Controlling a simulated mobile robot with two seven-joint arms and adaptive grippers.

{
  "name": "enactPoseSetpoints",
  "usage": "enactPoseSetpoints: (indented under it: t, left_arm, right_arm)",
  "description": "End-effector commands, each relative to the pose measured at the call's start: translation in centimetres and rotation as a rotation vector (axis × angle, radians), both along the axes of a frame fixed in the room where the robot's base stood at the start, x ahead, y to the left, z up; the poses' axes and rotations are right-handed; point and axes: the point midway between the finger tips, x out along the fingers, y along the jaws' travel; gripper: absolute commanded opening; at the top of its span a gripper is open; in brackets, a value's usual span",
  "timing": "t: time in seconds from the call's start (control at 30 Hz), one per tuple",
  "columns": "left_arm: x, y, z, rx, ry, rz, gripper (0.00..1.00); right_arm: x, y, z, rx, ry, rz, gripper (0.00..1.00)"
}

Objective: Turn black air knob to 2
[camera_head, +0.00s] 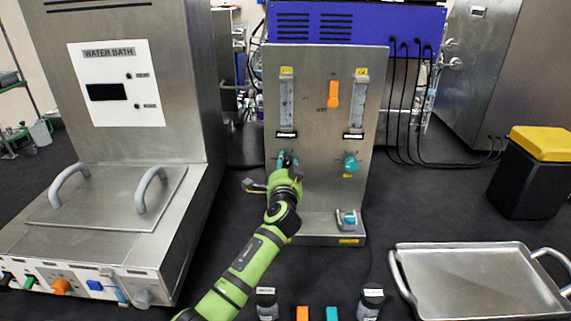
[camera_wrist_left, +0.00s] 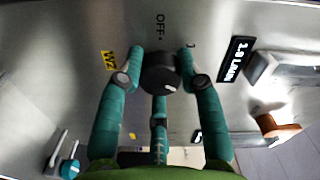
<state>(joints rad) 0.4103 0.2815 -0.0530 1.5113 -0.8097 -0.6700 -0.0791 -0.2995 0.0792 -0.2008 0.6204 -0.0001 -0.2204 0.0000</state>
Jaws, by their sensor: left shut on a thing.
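The black knob (camera_wrist_left: 160,73) sits on the steel panel between the fingers of my left gripper (camera_wrist_left: 161,62). A white mark shows on its face toward the lower right of the wrist view, and the word OFF is printed beside it. The teal fingers close around the knob from both sides, with a third finger below. In the head view my left gripper (camera_head: 287,160) is at the lower left of the panel (camera_head: 318,195), under the left flow meter (camera_head: 286,102). My right gripper is not in view.
The panel also carries an orange handle (camera_head: 332,95), a right flow meter (camera_head: 359,100), a teal knob (camera_head: 350,161) and a teal-topped fitting (camera_head: 347,219) low down. A water bath (camera_head: 120,110) stands left. A metal tray (camera_head: 480,248) lies right, near a yellow-lidded bin (camera_head: 527,184).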

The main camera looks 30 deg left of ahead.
Motion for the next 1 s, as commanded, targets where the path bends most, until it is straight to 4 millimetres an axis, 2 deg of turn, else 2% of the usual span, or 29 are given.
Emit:
enactPoseSetpoints:
  t: [0.03,0.57,0.6,0.63,1.0]
  left_arm:
    - [0.16,-0.06,1.01,0.016,-0.013,-0.005,0.04]
    - [0.17,-0.12,0.93,0.034,-0.002,-0.007,0.04]
    - [0.17,-0.13,0.92,0.034,-0.001,-0.006,0.48]
    - [0.17,-0.12,0.92,0.033,-0.001,-0.006,0.60]
    - [-0.06,-0.20,0.29,0.028,0.010,-0.003,0.60]
  right_arm:
    - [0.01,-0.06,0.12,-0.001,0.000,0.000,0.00]
    - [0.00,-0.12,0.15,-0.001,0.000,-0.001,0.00]
    - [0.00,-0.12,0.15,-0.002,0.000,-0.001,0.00]
    - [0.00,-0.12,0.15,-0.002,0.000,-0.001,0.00]
    - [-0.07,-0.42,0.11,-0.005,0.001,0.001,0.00]
